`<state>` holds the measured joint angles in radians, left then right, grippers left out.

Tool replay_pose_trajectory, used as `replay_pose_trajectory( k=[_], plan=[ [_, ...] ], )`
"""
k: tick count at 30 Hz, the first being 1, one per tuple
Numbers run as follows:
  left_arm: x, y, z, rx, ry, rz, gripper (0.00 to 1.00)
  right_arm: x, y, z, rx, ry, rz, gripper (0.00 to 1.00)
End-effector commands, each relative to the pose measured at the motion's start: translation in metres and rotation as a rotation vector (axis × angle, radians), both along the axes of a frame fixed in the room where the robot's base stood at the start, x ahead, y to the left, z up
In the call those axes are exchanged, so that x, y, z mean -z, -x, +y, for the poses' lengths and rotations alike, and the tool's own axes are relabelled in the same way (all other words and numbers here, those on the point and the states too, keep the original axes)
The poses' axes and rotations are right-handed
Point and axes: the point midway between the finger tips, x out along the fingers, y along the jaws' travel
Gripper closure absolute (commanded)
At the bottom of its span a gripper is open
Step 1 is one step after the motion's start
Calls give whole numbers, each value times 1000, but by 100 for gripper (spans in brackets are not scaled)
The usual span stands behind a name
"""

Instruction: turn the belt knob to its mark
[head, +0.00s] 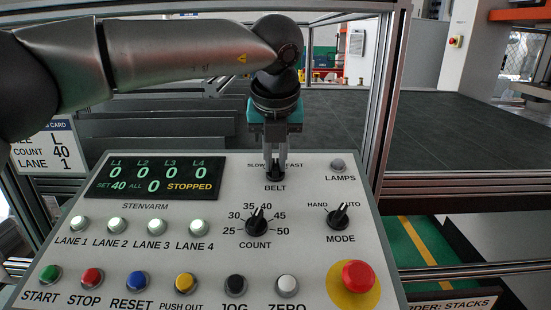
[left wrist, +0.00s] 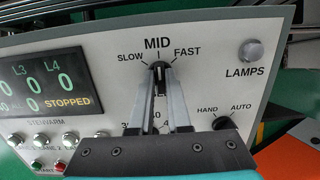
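The belt knob (left wrist: 160,68) is a small black dial on the grey control panel (head: 320,195), with SLOW, MID and FAST marks above it. In the left wrist view its white pointer line points up, close to MID. In the head view the knob (head: 275,174) is partly covered by the fingers. My left gripper (head: 275,165) comes down on it from above. In the left wrist view my left gripper (left wrist: 161,75) has one finger on each side of the knob's grip, closed on it. My right gripper is not in view.
The count knob (head: 256,219) and mode knob (head: 338,217) sit below on the panel. A red mushroom button (head: 358,276) is at lower right. The display (head: 155,178) reads STOPPED. A dark flat surface (head: 450,140) lies behind at right.

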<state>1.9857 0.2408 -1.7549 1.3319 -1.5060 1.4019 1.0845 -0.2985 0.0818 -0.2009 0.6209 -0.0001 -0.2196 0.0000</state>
Motion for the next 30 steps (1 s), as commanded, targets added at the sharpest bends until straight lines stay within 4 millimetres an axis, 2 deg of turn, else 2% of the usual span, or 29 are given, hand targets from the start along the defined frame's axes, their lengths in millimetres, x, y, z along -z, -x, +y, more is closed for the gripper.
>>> replay_pose_trajectory(
  k=[1,3,20,26,30],
  plan=[
    [0,0,0,0,-1,0,92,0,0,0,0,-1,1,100],
    [0,0,0,0,-1,0,100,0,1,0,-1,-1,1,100],
    [0,0,0,-12,3,-1,100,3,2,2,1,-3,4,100],
    [3,0,0,-78,24,-1,100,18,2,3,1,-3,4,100],
    [4,0,0,-166,51,-2,100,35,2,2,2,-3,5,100]
  ],
)
